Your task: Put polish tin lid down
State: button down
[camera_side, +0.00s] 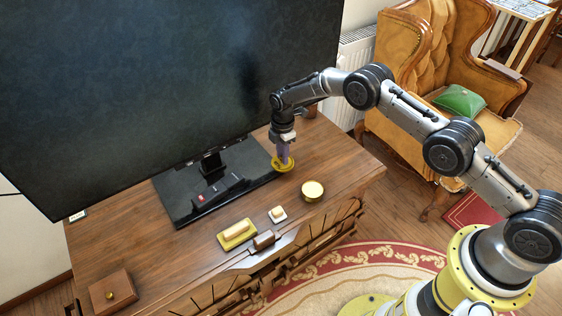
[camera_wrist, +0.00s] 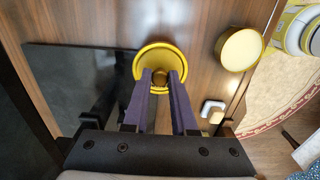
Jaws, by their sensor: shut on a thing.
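The polish tin lid (camera_side: 284,165) is a round golden-yellow disc. It is below my gripper (camera_side: 283,152), beside the right edge of the television's black base. In the wrist view the lid (camera_wrist: 161,62) lies flat, with a dark brown knob (camera_wrist: 160,77) at its middle. My gripper's purple fingers (camera_wrist: 161,80) are shut on that knob. I cannot tell whether the lid touches the wooden top or hangs just above it. The round gold tin (camera_side: 312,191) stands to the right and nearer the front edge; it also shows in the wrist view (camera_wrist: 241,48).
A large television (camera_side: 150,80) stands behind on a black base (camera_side: 250,160), with a dark block (camera_side: 220,193) on it. A yellow tray (camera_side: 237,234), a small white dish (camera_side: 278,215) and a brown block (camera_side: 263,240) are near the front edge. A wooden box (camera_side: 110,293) is front left.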

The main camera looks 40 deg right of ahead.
aim_at(281, 161)
jog(key=shift+w+f, duration=0.4)
jog(key=shift+f, duration=1.55)
jog(key=shift+f, duration=0.1)
jog(key=c, duration=0.7)
grip_release()
